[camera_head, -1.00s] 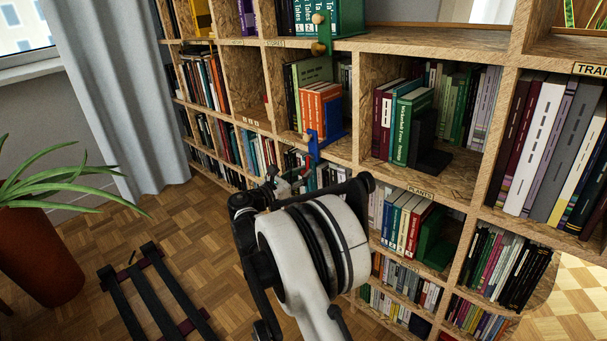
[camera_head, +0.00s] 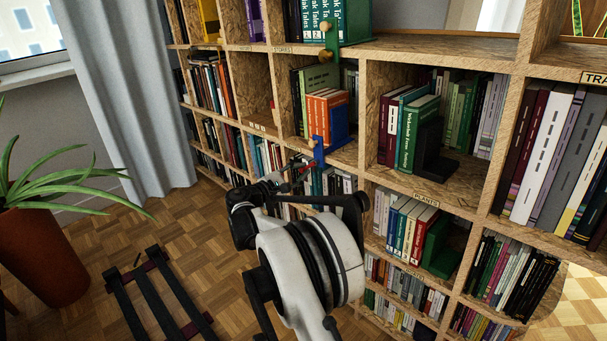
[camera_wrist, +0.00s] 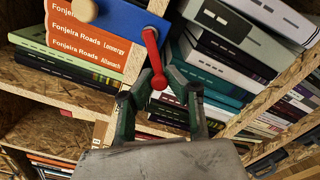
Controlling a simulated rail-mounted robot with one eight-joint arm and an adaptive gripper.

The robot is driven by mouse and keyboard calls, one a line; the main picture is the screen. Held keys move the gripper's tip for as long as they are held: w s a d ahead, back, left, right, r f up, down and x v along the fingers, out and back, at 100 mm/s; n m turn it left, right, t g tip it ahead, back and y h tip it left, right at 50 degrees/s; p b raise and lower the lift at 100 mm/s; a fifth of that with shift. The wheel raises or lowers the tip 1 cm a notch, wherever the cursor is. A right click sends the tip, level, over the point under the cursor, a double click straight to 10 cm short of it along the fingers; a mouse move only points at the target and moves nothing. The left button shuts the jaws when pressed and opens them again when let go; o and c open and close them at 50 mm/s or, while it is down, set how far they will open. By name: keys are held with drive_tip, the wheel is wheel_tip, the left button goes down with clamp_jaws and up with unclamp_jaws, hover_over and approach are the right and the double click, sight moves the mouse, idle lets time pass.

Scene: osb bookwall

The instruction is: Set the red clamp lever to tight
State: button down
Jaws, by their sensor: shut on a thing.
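The red clamp lever (camera_wrist: 152,50) hangs from the lower right corner of a blue bookend (camera_wrist: 130,14) in the wrist view, pointing downward with a rounded end. My gripper (camera_wrist: 160,82) is shut on the lever's lower end, one dark green finger on each side. In the head view, the blue bookend (camera_head: 338,126) stands on a shelf with its blue clamp (camera_head: 319,150) at the shelf's front edge. My gripper (camera_head: 296,172) is just below and left of that clamp there. The lever is small and partly hidden in the head view.
Orange books (camera_wrist: 88,42) stand against the blue bookend. A wooden knob (camera_wrist: 84,10) is on the bookend's face. Shelf boards and upright dividers (camera_head: 367,115) close in around my gripper. A green bookend clamp (camera_head: 327,36) is above. A potted plant (camera_head: 42,225) stands on the left.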

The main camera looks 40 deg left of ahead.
drive_tip(key=shift+w+a+r+m+p, duration=0.2)
drive_tip(key=shift+r+m, duration=0.25)
drive_tip(key=shift+m, duration=0.9)
drive_tip(key=shift+s+a+r+m+p, duration=0.15)
drive_tip(key=shift+a+r+m, duration=0.25)
drive_tip(key=shift+m, duration=0.9)
drive_tip(key=shift+w+a+r+m+p, duration=0.15)
drive_tip(key=shift+r+m, duration=0.4)
drive_tip(key=shift+m, duration=0.8)
drive_tip(key=shift+s, duration=0.1)
drive_tip(key=c, duration=1.7)
unclamp_jaws()
drive_tip(key=shift+r, duration=0.1)
drive_tip(key=shift+o, duration=0.2)
drive_tip(key=shift+s, duration=0.1)
drive_tip(key=s+a, duration=0.1)
drive_tip(key=s, duration=1)
drive_tip(key=shift+s+a, duration=0.2)
drive_tip(key=shift+s, duration=0.2)
drive_tip(key=shift+w, duration=0.1)
